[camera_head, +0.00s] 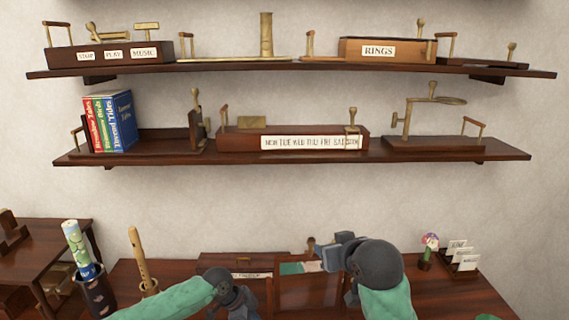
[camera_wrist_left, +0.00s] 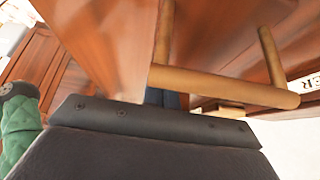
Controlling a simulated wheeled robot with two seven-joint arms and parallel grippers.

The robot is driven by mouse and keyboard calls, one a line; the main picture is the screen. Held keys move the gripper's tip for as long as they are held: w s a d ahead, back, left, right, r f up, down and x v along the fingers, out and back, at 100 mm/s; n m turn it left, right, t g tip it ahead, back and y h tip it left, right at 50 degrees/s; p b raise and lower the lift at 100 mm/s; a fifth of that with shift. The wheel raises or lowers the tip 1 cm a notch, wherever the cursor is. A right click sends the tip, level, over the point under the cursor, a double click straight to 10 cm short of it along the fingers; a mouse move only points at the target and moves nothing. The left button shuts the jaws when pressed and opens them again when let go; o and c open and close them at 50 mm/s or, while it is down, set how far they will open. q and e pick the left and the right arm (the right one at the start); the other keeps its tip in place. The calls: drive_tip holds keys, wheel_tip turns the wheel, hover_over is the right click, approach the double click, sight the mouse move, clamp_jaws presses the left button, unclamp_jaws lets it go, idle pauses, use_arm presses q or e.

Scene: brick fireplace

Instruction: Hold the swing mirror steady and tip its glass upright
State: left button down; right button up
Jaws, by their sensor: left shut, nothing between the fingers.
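What appears to be the swing mirror stands on the desk between my grippers in the head view, a dark wooden frame (camera_head: 308,296) with a tilted teal-reflecting surface (camera_head: 300,267) behind its top edge. The glass's exact tilt is unclear. My left gripper (camera_head: 243,302) is shut and empty, beside the frame's left side. In the left wrist view a light-wood bar handle (camera_wrist_left: 225,86) on posts crosses just ahead of the gripper, near a glossy brown panel (camera_wrist_left: 105,40); contact is unclear. My right gripper (camera_head: 335,255) is at the frame's upper right; its fingers are hidden.
A wooden box with a label (camera_head: 243,263) stands behind my left gripper. A flute (camera_head: 139,258) and a patterned roll (camera_head: 80,250) stand in holders at left. A flower (camera_head: 430,243) and a card rack (camera_head: 462,256) are at right. Two laden shelves (camera_head: 300,147) hang above.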

use_arm(q)
drive_tip(key=shift+r+p, duration=1.45)
drive_tip(key=shift+r, duration=1.15)
